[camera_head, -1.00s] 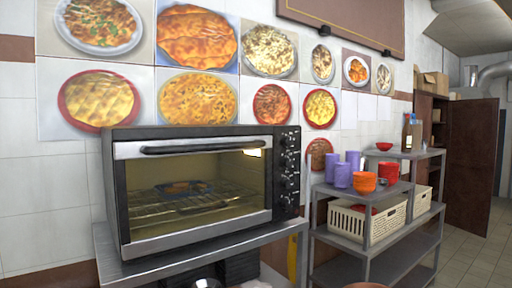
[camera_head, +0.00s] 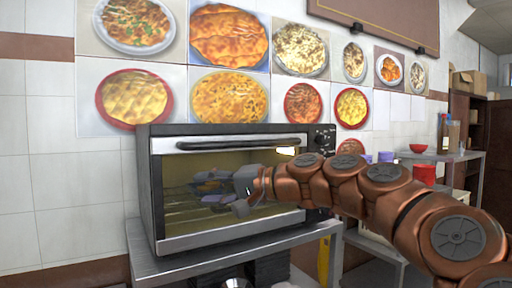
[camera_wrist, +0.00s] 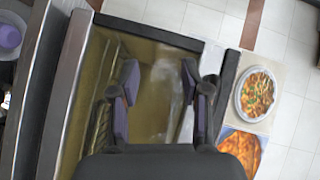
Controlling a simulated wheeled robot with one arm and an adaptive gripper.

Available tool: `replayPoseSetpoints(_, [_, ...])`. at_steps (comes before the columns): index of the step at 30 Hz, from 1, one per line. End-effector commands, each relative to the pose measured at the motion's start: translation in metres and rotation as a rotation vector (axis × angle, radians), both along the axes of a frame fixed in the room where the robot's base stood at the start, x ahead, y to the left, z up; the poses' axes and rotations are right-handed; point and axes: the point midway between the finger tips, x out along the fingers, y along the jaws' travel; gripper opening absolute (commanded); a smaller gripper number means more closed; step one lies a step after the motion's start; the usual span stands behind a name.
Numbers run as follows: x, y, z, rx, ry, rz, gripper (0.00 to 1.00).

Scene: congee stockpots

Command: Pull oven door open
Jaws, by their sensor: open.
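The oven (camera_head: 233,185) is black and silver with a glass front door and stands on a metal table. Its door looks shut, with a dark bar handle (camera_head: 238,144) along the top and a light inside. In the wrist view, which is turned sideways, my two fingers (camera_wrist: 160,85) are spread apart over the yellowish glass (camera_wrist: 150,60). I cannot tell whether they touch the door. My arm hides the oven's lower right corner and some knobs.
The metal table (camera_head: 160,265) carries the oven. A shelf rack (camera_head: 470,157) on the right holds a red bowl (camera_head: 418,148), a red container (camera_head: 424,174) and purple cups, partly behind my arm. Food posters (camera_head: 230,40) cover the wall. The left side is clear.

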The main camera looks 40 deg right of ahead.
Motion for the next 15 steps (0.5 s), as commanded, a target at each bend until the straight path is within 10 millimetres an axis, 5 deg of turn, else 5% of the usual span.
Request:
replayPoseSetpoints(1, [0.004,-0.039,0.018,0.069,-0.048,-0.065,0.46])
replayPoseSetpoints(6, [-0.004,-0.139,0.057,0.245,-0.166,-0.22,0.46])
replayPoseSetpoints(10, [-0.011,-0.177,0.067,0.306,-0.208,-0.276,0.46])
replayPoseSetpoints(15, [-0.005,-0.186,0.072,0.324,-0.22,-0.295,0.46])
